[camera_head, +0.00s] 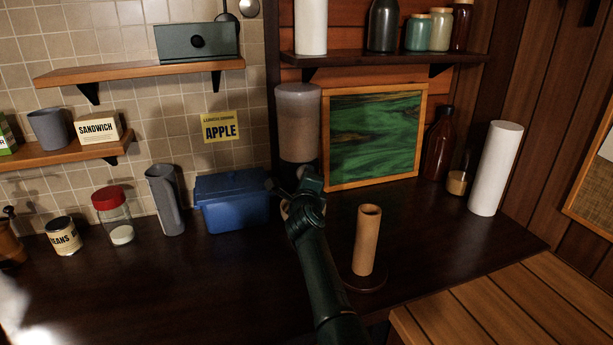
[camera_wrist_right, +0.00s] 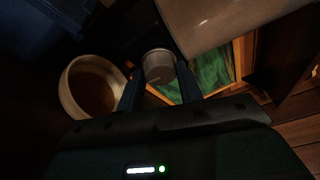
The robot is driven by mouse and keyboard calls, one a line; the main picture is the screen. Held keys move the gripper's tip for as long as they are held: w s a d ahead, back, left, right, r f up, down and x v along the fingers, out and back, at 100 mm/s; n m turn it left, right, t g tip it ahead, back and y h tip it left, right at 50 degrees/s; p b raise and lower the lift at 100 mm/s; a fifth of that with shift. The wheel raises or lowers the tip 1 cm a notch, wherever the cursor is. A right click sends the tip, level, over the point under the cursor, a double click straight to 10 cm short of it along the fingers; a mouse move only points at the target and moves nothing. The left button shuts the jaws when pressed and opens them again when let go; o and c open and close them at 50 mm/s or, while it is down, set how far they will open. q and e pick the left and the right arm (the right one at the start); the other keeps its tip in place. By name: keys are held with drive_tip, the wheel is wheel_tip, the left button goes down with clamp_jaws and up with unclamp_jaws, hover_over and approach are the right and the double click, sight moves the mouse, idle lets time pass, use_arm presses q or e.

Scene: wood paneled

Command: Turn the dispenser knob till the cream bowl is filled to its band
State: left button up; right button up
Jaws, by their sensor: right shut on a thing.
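The dispenser (camera_head: 298,124) is a tall, cloudy grey cylinder against the back wall; its lower part also shows at the top of the right wrist view (camera_wrist_right: 222,20). My right gripper (camera_head: 300,183) is in front of its base and shut on the round grey knob (camera_wrist_right: 158,65), which sits between the two fingers. The cream bowl (camera_wrist_right: 66,92) is left of the fingers in the right wrist view, with something brownish inside. I cannot make out its band or the exact level. In the head view the bowl is mostly hidden behind my right arm. My left gripper is out of view.
A blue box (camera_head: 232,203) stands close left of the gripper. A tan cylinder on a dark round base (camera_head: 367,240) stands right of my forearm. A framed green picture (camera_head: 375,135) leans behind. The front left of the dark counter is clear.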

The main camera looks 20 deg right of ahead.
drive_tip(key=m+y, duration=0.1)
drive_tip(key=m, duration=0.1)
drive_tip(key=m+g+y, duration=0.1)
drive_tip(key=m, duration=0.2)
drive_tip(key=m+g+y, duration=0.1)
drive_tip(key=m, duration=0.2)
drive_tip(key=shift+d+r, duration=0.2)
drive_tip(key=shift+r, duration=0.05)
drive_tip(key=shift+m, duration=0.4)
drive_tip(key=o, duration=1)
drive_tip(key=b+v, duration=0.1)
drive_tip(key=v, duration=0.5)
drive_tip(key=b+v, duration=0.1)
drive_tip(key=v, duration=0.6)
drive_tip(key=shift+d+r+b, duration=0.1)
drive_tip(key=shift+d+b, duration=0.1)
drive_tip(key=shift+b, duration=0.2)
